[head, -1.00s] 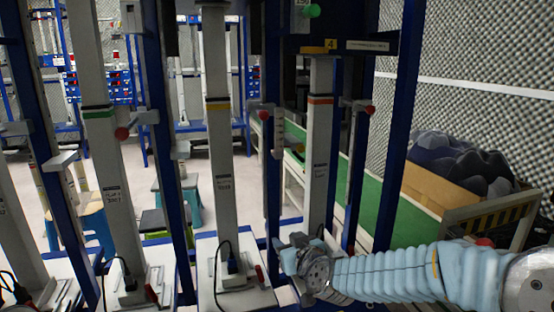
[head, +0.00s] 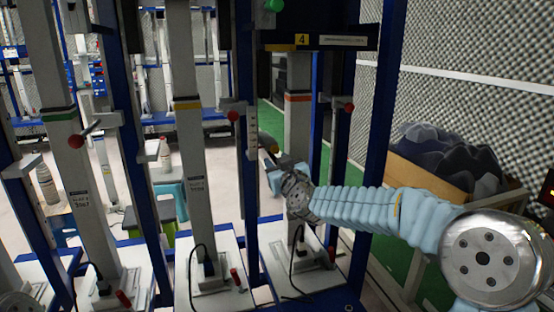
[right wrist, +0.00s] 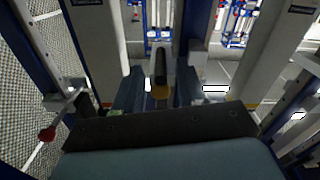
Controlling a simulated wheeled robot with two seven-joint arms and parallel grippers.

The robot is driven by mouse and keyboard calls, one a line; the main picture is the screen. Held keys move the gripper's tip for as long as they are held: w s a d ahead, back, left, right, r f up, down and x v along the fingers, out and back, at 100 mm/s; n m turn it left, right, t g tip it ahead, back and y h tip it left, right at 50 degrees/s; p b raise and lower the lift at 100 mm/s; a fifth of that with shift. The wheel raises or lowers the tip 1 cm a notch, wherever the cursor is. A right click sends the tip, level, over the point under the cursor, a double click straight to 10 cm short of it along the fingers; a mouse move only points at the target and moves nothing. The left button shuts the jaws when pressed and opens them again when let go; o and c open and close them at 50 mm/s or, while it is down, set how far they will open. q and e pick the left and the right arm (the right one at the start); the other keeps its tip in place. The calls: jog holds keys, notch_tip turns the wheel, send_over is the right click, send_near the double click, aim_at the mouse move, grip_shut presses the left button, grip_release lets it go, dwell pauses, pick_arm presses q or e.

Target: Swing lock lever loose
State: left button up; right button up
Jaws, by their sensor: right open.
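Lock levers with red ball knobs sit on brackets on the blue posts in the head view. One lever (head: 233,116) is on the middle post, one (head: 349,108) on the right post, and one (head: 75,141) on the left. My left gripper is not in view.
Pale columns (head: 298,120) on white bases (head: 210,275) stand close on both sides of the right arm. A dark header with a yellow number plate (head: 302,39) is above. A cardboard box (head: 430,180) with dark foam stands at the right. Loose cables lie on the bases.

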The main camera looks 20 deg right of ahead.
jog(key=shift+w, duration=0.45)
jog(key=shift+c, duration=0.4)
grip_shut()
